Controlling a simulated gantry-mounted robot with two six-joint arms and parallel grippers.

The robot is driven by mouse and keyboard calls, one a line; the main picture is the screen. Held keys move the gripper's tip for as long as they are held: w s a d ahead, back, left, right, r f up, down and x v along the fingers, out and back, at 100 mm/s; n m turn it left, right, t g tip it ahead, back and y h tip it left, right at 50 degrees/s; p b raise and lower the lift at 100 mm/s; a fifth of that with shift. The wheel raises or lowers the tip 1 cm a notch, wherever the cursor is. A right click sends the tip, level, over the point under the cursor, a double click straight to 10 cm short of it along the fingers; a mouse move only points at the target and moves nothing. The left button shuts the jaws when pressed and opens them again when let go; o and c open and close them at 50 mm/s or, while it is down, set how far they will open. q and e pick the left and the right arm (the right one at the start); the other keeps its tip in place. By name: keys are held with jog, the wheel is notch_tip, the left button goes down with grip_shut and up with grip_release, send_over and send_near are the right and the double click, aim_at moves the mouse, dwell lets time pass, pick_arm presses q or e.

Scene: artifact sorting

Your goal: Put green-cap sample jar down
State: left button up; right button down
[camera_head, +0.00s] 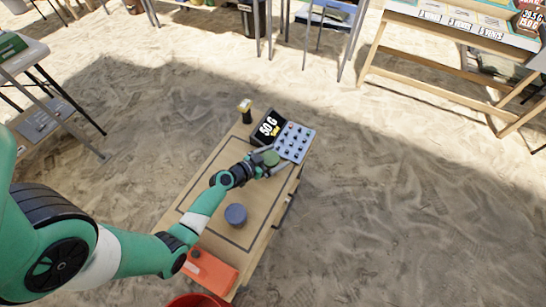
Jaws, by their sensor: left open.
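The green-cap sample jar (271,158) stands on the wooden table (197,189) near its far end, beside the light grey tray. Its green lid faces up and its body is mostly hidden. My left gripper (275,157) reaches in from the left with its fingers open around the jar. Whether a finger touches the jar is too small to tell. My right gripper is not in view.
A blue-grey round container (236,215) and an orange box (210,270) are nearer.

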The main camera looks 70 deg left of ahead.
pick_arm(q)
jog(key=shift+s+r, duration=0.15)
jog(key=shift+r, duration=0.15)
jog(key=p+v, duration=0.2)
jog(key=v, duration=0.9)
jog(key=shift+s+d, duration=0.2)
jog(key=shift+s, duration=0.15)
jog(key=w+d+r+m+t+h, duration=0.1)
jog(key=w+d+r+m+t, duration=0.1)
jog(key=w+r, duration=0.7)
jog(key=w+d+r+m+t+h, duration=0.15)
jog(key=w+r, duration=0.25)
jog(key=r, duration=1)
jog(key=w+d+r+m+t, duration=0.25)
jog(key=w+r, duration=0.45)
jog(key=r, duration=0.4)
jog(key=s+d+r+t+h, duration=0.1)
jog(key=d+r, duration=0.4)
jog(key=r, duration=0.5)
jog(key=s+d+r+n+t+h, duration=0.1)
jog(key=s+d+r+t, duration=0.3)
jog(key=r, duration=0.6)
jog(key=s+d+r+n+t+h, duration=0.1)
jog(key=s+d+r+t, duration=0.2)
jog(key=d+r, duration=0.4)
notch_tip(320, 180, up, 3)
jog(key=shift+s+r, duration=0.15)
jog(key=shift+s, duration=0.4)
